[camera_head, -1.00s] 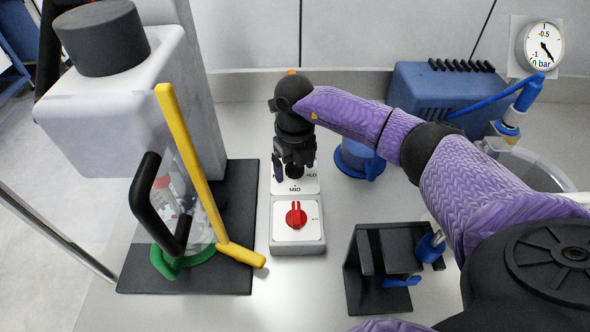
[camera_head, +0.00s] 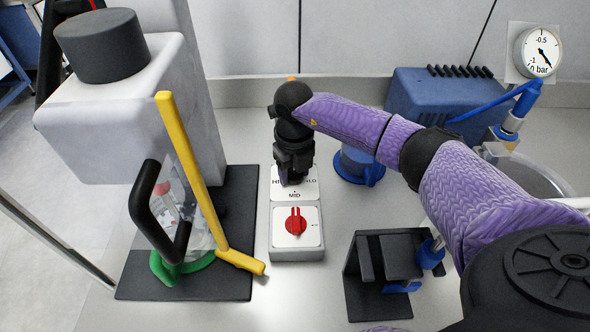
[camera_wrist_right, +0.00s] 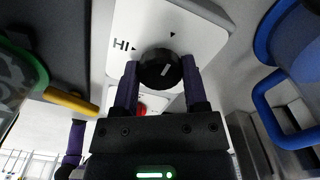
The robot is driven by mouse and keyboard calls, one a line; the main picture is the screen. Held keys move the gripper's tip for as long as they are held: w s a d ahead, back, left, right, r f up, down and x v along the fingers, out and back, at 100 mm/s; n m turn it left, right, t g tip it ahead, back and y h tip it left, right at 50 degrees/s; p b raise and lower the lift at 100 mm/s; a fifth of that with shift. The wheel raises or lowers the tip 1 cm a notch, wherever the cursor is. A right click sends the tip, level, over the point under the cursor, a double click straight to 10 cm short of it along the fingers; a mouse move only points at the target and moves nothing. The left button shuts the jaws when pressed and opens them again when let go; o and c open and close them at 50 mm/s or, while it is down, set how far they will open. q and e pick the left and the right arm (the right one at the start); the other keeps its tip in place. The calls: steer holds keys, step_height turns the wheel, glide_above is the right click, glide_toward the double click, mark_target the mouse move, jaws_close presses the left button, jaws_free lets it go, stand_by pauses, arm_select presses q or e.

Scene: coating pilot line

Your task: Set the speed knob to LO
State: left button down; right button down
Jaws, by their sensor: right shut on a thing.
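The speed knob (camera_wrist_right: 160,68) is black and round with a white pointer line, on a white dial plate (camera_head: 310,190). In the wrist view the line tilts up and slightly right, roughly toward a small black triangle on the plate; HI is at the left. In the head view HI is left, MID is in front and LO is right; the gripper hides the knob there. My right gripper (camera_head: 292,180) is above the plate, pointing down. Its fingers (camera_wrist_right: 158,88) are shut on the knob's sides. My left gripper is out of view.
A red knob (camera_head: 296,221) sits on the same box, nearer me. Left are a yellow bar (camera_head: 190,165) and a black handle (camera_head: 145,200) on a dark base. Right are a blue round-based part (camera_head: 357,165) and a black stand (camera_head: 365,295).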

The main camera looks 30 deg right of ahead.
steer(key=shift+r+m+p, duration=0.2)
steer(key=shift+m+p, duration=0.35)
steer(key=shift+m, duration=0.25)
steer(key=m+p, duration=0.3)
steer(key=m, duration=0.3)
steer(key=shift+m+p, duration=0.3)
steer(key=shift+m, duration=0.3)
steer(key=shift+f, duration=0.2)
